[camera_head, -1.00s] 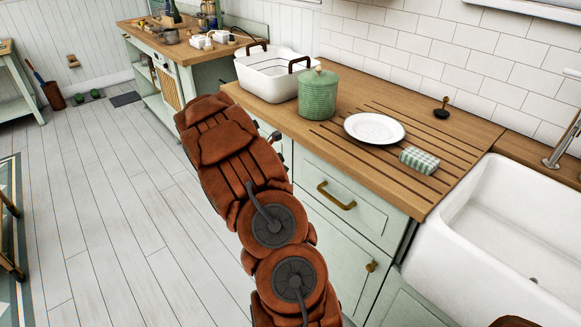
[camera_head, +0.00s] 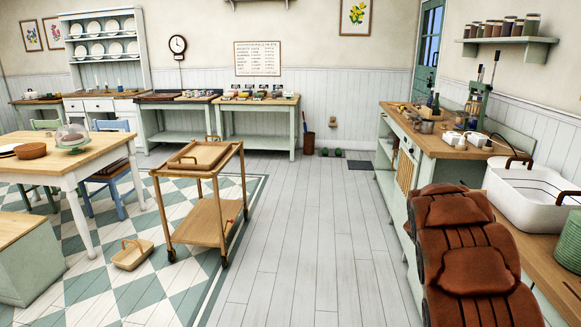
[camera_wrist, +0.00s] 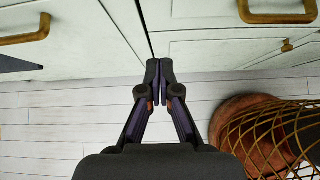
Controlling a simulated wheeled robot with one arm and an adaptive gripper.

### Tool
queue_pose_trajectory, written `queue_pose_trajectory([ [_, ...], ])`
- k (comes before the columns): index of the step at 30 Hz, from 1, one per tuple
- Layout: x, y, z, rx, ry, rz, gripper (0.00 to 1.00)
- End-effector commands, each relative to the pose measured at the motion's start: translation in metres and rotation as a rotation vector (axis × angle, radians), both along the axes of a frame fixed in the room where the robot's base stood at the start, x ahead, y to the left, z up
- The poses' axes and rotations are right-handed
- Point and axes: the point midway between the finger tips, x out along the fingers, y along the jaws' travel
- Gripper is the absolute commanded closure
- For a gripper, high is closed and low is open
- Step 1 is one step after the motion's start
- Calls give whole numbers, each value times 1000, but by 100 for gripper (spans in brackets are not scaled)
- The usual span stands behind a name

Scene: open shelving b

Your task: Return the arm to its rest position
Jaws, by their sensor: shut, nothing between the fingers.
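My gripper (camera_wrist: 159,82) shows in the wrist view with its dark fingertips together and nothing between them. It is in front of pale cabinet fronts (camera_wrist: 200,45) with brass handles, above the plank floor. I cannot tell whether it touches the cabinet. In the head view my reddish-brown arm (camera_head: 465,255) rises at the lower right, beside the wooden counter. The gripper itself is hidden in the head view.
A white basin (camera_head: 535,195) and a green canister (camera_head: 570,245) stand on the counter (camera_head: 540,260) close to my arm. A wooden trolley (camera_head: 205,215) stands left, with a basket (camera_head: 132,254) on the floor. The plank floor (camera_head: 290,240) between is clear.

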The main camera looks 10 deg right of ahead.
Motion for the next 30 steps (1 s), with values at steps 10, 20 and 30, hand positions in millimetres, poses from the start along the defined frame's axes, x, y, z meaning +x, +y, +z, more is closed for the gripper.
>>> queue_pose_trajectory([
  [10, -37, 81, 62, 37, -222, -254, 100],
  [20, -86, 176, 102, 125, -422, -534, 100],
  [30, -146, 277, 129, 247, -550, -812, 100],
])
